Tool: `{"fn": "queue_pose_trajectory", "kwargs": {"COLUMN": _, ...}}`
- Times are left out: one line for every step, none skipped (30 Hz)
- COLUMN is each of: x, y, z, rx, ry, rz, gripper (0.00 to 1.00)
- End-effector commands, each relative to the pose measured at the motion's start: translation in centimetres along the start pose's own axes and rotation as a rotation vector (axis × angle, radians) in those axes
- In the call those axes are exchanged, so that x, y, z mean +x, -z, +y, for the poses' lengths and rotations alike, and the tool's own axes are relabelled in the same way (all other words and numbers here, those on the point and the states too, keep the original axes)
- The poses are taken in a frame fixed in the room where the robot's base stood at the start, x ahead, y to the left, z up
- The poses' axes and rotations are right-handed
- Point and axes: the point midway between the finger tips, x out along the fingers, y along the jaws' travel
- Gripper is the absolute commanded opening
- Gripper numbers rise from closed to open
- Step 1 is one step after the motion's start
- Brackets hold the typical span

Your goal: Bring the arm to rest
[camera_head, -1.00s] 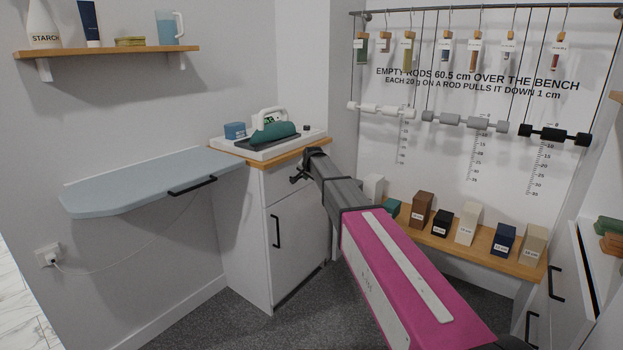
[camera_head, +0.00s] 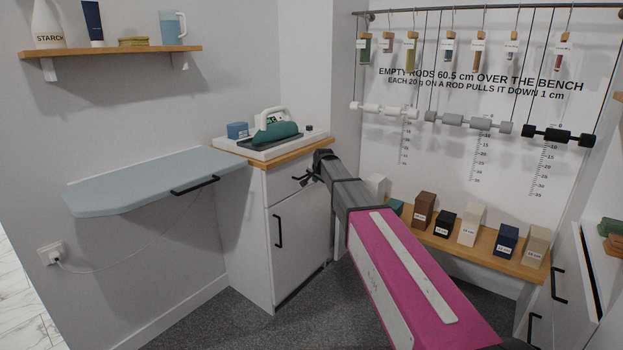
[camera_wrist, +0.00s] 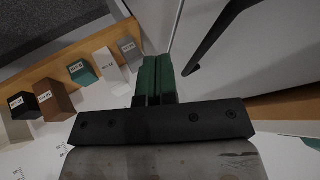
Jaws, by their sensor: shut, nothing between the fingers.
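My arm reaches forward from the lower right of the head view, with its pink and white link (camera_head: 420,280) nearest. My gripper (camera_head: 308,179) is at its far end, in front of the white cabinet's upper part and below the wooden top. In the wrist view my gripper (camera_wrist: 158,72) shows two dark green fingers side by side, shut together with nothing between them. The fingers point towards the gap between the block bench and the white cabinet front.
A white cabinet (camera_head: 298,235) with black handles stands close to my gripper. A tray (camera_head: 262,148) with an iron-like object is on top. A wooden bench (camera_head: 455,247) holds several labelled blocks. Weighted rods (camera_head: 470,121) hang above it. A blue folding board (camera_head: 145,182) is at left.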

Motion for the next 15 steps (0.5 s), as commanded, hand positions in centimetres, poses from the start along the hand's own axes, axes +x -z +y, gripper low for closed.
{"fn": "queue_pose_trajectory", "kwargs": {"x": -1.6, "y": -0.2, "z": 0.0, "rx": -0.001, "ry": 0.002, "rz": 0.002, "gripper": 0.0}}
{"fn": "queue_pose_trajectory", "kwargs": {"x": -2.2, "y": -0.2, "z": 0.0, "rx": -0.001, "ry": 0.002, "rz": 0.002, "gripper": 0.0}}
{"fn": "queue_pose_trajectory", "kwargs": {"x": -3.1, "y": -0.2, "z": 0.1, "rx": -0.001, "ry": 0.001, "rz": 0.001, "gripper": 0.0}}
{"fn": "queue_pose_trajectory", "kwargs": {"x": -3.7, "y": -0.2, "z": 0.1, "rx": -0.001, "ry": 0.001, "rz": 0.001, "gripper": 0.0}}
{"fn": "queue_pose_trajectory", "kwargs": {"x": -4.3, "y": -0.2, "z": 0.1, "rx": -0.001, "ry": 0.001, "rz": 0.002, "gripper": 0.0}}
{"fn": "queue_pose_trajectory", "kwargs": {"x": -5.2, "y": -0.1, "z": 0.1, "rx": -0.001, "ry": 0.001, "rz": 0.002, "gripper": 0.0}}
{"fn": "queue_pose_trajectory", "kwargs": {"x": -5.8, "y": -0.1, "z": 0.1, "rx": -0.001, "ry": 0.001, "rz": 0.002, "gripper": 0.0}}
{"fn": "queue_pose_trajectory", "kwargs": {"x": -6.3, "y": -0.2, "z": 0.1, "rx": -0.001, "ry": 0.0, "rz": 0.001, "gripper": 0.0}}
{"fn": "queue_pose_trajectory", "kwargs": {"x": -6.9, "y": -0.2, "z": 0.1, "rx": -0.001, "ry": 0.0, "rz": 0.001, "gripper": 0.0}}
{"fn": "queue_pose_trajectory", "kwargs": {"x": -7.4, "y": -0.1, "z": 0.1, "rx": -0.001, "ry": 0.0, "rz": 0.001, "gripper": 0.0}}
{"fn": "queue_pose_trajectory", "kwargs": {"x": -7.8, "y": -0.1, "z": 0.1, "rx": -0.001, "ry": 0.0, "rz": 0.001, "gripper": 0.0}}
{"fn": "queue_pose_trajectory", "kwargs": {"x": -8.2, "y": -0.1, "z": 0.1, "rx": -0.001, "ry": 0.0, "rz": 0.001, "gripper": 0.0}}
{"fn": "queue_pose_trajectory", "kwargs": {"x": -8.4, "y": -0.1, "z": 0.1, "rx": -0.002, "ry": -0.001, "rz": 0.0, "gripper": 0.0}}
{"fn": "queue_pose_trajectory", "kwargs": {"x": -8.5, "y": -0.3, "z": 0.3, "rx": -0.003, "ry": -0.004, "rz": -0.002, "gripper": 0.0}}
{"fn": "queue_pose_trajectory", "kwargs": {"x": -8.6, "y": -0.6, "z": 0.9, "rx": -0.008, "ry": -0.01, "rz": -0.007, "gripper": 0.0}}
